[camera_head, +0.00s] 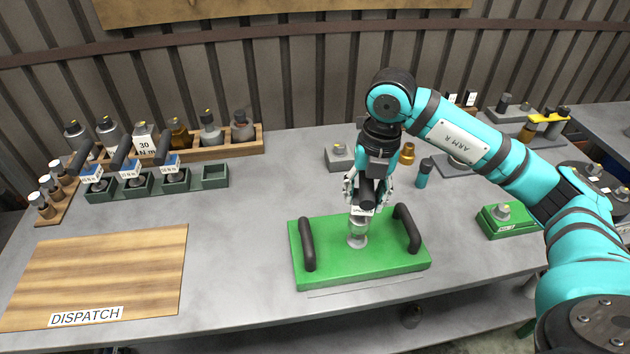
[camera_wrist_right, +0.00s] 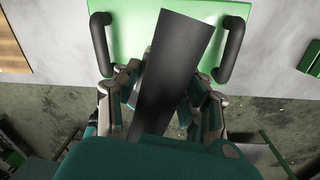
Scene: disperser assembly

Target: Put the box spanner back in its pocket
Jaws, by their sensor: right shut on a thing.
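My right gripper (camera_head: 367,188) is above the green plate with two black handles (camera_head: 305,277). It is shut on the box spanner, whose black handle (camera_wrist_right: 178,60) fills the middle of the right wrist view. In the head view the handle (camera_head: 367,194) shows between the fingers, with a small white label below. A grey, partly clear fitting (camera_head: 358,236) stands on the plate directly under it; I cannot tell whether they touch. A row of green pockets stands at left. Three hold black-handled tools with blue-and-white labels; the right-end pocket (camera_head: 215,177) looks empty. My left gripper is not in view.
The wooden dispatch board (camera_head: 100,268) lies front left. A grey block (camera_head: 340,157), teal bottle (camera_head: 424,174) and small green box (camera_head: 507,220) stand around the arm. The table between pockets and plate is clear.

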